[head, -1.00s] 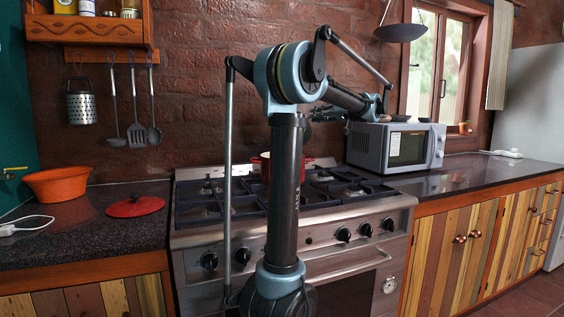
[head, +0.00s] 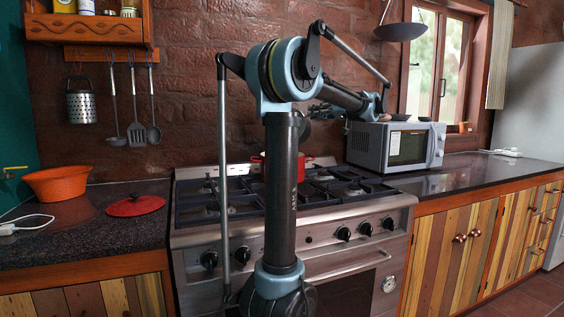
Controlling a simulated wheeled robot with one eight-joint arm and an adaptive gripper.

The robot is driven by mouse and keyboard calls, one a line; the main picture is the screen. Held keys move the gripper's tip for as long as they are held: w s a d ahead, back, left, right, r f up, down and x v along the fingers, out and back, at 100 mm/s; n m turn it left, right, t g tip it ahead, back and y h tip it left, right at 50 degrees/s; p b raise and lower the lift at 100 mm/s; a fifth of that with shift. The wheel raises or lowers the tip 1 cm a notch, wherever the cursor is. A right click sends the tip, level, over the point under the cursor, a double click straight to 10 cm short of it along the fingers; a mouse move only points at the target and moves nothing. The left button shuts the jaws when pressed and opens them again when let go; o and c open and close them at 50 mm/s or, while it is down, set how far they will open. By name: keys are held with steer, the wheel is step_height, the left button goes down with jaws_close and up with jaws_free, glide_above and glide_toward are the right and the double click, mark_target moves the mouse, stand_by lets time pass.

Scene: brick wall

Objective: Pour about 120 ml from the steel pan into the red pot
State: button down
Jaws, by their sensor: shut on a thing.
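The red pot (head: 304,161) stands on the stove behind my arm. The arm column covers its middle, so only its rim and sides show. My gripper (head: 320,109) is small and partly hidden at the far end of my arm, above the back of the stove. It is shut on a dark, rounded thing that looks like the steel pan (head: 305,130), held in the air above the pot. My arm covers part of the pan. Its tilt and contents cannot be told, nor can any liquid be seen.
The stove (head: 345,200) has bare burner grates around the pot. A grey microwave (head: 375,150) stands on the right counter, close to my arm's far end. Utensils hang on the brick wall.

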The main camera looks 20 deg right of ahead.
steer(key=shift+s+a+f+n+t+p, duration=0.2)
steer(key=shift+s+a+n, duration=0.2)
steer(key=shift+s+a, duration=0.25)
steer(key=shift+s+a+f+n+t+p, duration=0.1)
steer(key=shift+s+a+f+n, duration=0.1)
steer(key=shift+s+a+n, duration=0.3)
stand_by(0.5)
steer(key=shift+s+a+f, duration=0.15)
steer(key=shift+s+a, duration=0.05)
steer(key=shift+a, duration=0.05)
steer(key=shift+s+a+f+n, duration=0.65)
steer(key=shift+a+n, duration=0.1)
steer(key=shift+n, duration=0.15)
stand_by(0.4)
